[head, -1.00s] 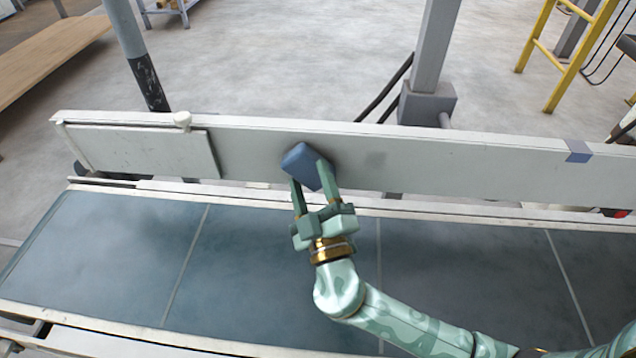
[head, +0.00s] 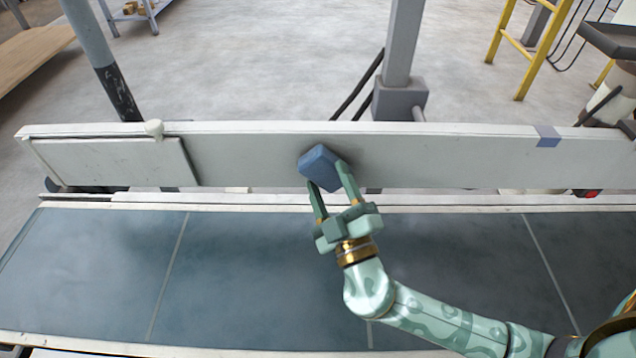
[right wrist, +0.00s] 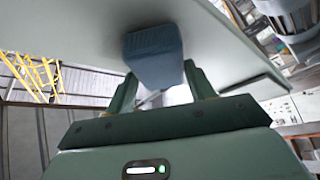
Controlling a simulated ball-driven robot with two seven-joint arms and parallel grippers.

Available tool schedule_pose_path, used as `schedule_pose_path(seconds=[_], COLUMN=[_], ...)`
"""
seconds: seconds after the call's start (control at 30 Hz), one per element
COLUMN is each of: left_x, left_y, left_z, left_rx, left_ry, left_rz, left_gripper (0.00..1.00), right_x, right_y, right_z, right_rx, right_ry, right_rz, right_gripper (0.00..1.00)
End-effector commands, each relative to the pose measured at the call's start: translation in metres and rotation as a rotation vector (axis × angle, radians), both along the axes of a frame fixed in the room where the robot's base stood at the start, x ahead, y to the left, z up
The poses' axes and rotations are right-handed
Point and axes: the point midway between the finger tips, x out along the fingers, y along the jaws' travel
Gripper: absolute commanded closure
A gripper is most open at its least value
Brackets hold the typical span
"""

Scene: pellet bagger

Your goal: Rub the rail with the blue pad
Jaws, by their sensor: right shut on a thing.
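The blue pad (head: 320,167) is held against the near face of the long pale rail (head: 440,160), left of the rail's middle. My right gripper (head: 332,184) is shut on the pad, with one finger on each side of it, and reaches up from below. In the right wrist view the pad (right wrist: 154,56) sits between the two fingers and appears to touch the rail face (right wrist: 85,35). The patch of rail behind the pad is hidden, and a dark shade shows around the pad. My left gripper is out of view.
A dark conveyor belt (head: 250,270) lies below the rail. A grey post (head: 402,60) stands behind.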

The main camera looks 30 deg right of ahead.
Motion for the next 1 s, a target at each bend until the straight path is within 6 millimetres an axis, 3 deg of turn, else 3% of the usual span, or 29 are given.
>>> schedule_pose_path(seconds=[1.0], left_x=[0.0], left_y=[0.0], left_z=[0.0], left_rx=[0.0], left_ry=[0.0], left_rz=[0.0], left_gripper=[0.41], right_x=[-0.037], right_y=[-0.058], right_z=[0.0], right_rx=[0.0], right_ry=[0.001], right_rz=[0.001], right_gripper=[0.65])
